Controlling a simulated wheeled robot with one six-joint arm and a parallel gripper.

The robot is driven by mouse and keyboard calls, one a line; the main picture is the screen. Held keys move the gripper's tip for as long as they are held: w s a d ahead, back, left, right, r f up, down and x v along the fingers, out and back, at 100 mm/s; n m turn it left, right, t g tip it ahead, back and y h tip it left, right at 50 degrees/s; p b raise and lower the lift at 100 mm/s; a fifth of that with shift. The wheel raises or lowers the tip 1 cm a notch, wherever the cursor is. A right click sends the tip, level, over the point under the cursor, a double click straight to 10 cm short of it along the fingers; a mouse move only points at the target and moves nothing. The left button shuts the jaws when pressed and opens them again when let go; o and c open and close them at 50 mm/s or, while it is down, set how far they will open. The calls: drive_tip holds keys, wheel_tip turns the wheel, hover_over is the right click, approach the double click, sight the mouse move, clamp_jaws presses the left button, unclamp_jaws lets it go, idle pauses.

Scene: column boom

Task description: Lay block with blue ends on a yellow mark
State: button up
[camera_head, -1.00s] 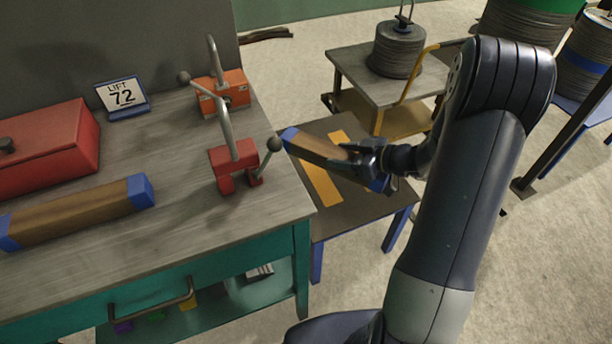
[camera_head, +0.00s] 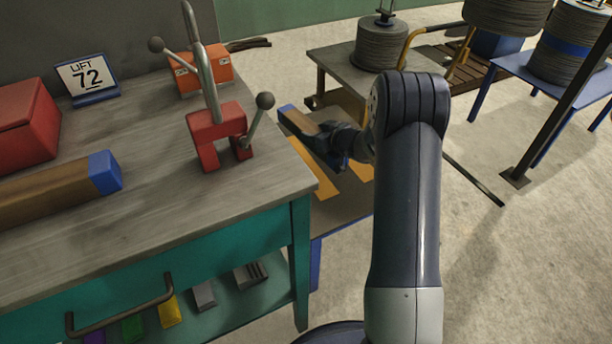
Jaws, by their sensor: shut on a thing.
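My gripper (camera_head: 338,140) is shut on a brown wooden block with blue ends (camera_head: 303,123). The block is over the low table to the right of the workbench; its far end shows, and its near end is mostly hidden by my gripper and arm. Yellow marks (camera_head: 326,182) show on the low table's dark top (camera_head: 335,208), below and beside the block. I cannot tell whether the block touches the table. A second block with a blue end (camera_head: 60,190) lies on the workbench at the left.
A cart (camera_head: 350,68) with a cable spool (camera_head: 382,42) stands behind. Open floor (camera_head: 510,260) lies to the right.

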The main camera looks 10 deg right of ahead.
drive_tip(key=shift+m+t+h, duration=0.3)
drive_tip(key=shift+m+h, duration=0.5)
drive_tip(key=w+f+b, duration=0.1)
drive_tip(key=w+f, duration=0.1)
drive_tip(key=w+a+f+b, duration=0.1)
drive_tip(key=w+f+b, duration=0.1)
drive_tip(key=shift+w+f, duration=0.1)
drive_tip(key=shift+f, duration=0.4)
wheel_tip(320, 180, down, 10)
drive_tip(key=shift+w+r+b, duration=0.1)
drive_tip(key=shift+r+b, duration=0.15)
drive_tip(key=shift+b, duration=0.55)
drive_tip(key=shift+f+b, duration=0.15)
drive_tip(key=shift+b, duration=0.2)
drive_tip(key=o, duration=1.3)
drive_tip(key=shift+r+p, duration=0.25)
drive_tip(key=shift+p, duration=0.3)
drive_tip(key=v, duration=1.2)
drive_tip(key=shift+f, duration=0.15)
drive_tip(key=shift+a, duration=0.1)
